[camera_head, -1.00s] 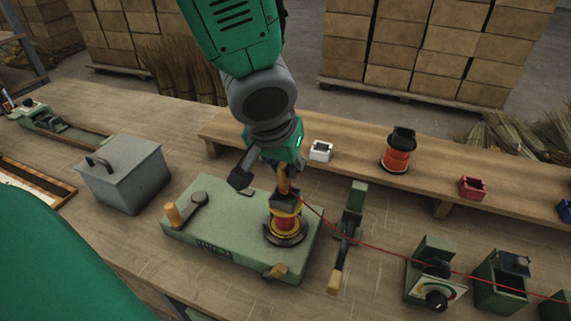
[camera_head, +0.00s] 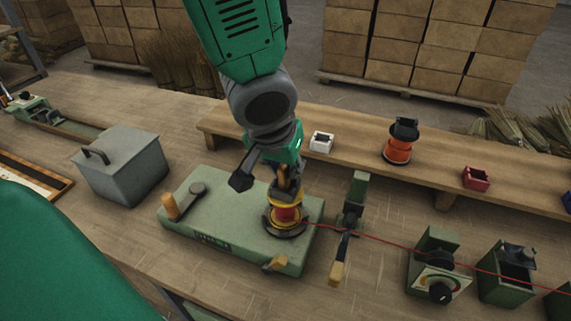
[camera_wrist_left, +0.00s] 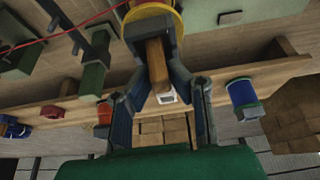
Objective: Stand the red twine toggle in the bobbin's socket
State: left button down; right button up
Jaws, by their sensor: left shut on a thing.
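The yellow bobbin (camera_head: 285,214), wound with red, stands upright on the green winder base (camera_head: 225,228). My left gripper (camera_head: 287,184) points down right above it and is shut on the wooden toggle (camera_wrist_left: 157,60), which shows as a tan stick between the fingers. The toggle's far end meets a dark piece at the bobbin's top. The fingers hide the socket, so I cannot tell whether the toggle is seated in it. Red twine (camera_head: 380,240) runs from the right to the bobbin's side. My right gripper is out of view.
A crank with a wooden knob (camera_head: 172,206) is on the base's left. A grey lidded box (camera_head: 122,168) stands further left. An upright guide (camera_head: 350,220) and a green dial box (camera_head: 436,268) stand right. Behind, a wooden shelf (camera_head: 350,160) carries an orange spool (camera_head: 398,146).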

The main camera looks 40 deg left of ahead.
pick_arm(q)
jog(key=c, duration=1.4)
grip_release()
jog(key=shift+c, duration=0.2)
notch_tip(320, 180, up, 4)
jog(key=p, duration=0.2)
jog(key=shift+f+p, duration=0.1)
jog(key=shift+p, duration=0.3)
jog(key=shift+r, duration=0.3)
jog(key=r+p, duration=0.4)
jog(key=r, duration=0.1)
jog(key=shift+d+r, duration=0.2)
jog(key=shift+r, duration=0.15)
jog(key=w+a+p, duration=0.2)
jog(key=w, duration=0.8)
jog(key=w+a+p, duration=0.2)
jog(key=w+p, duration=0.1)
jog(key=w, duration=0.8)
jog(key=shift+f, duration=0.15)
jog(key=shift+w, duration=0.1)
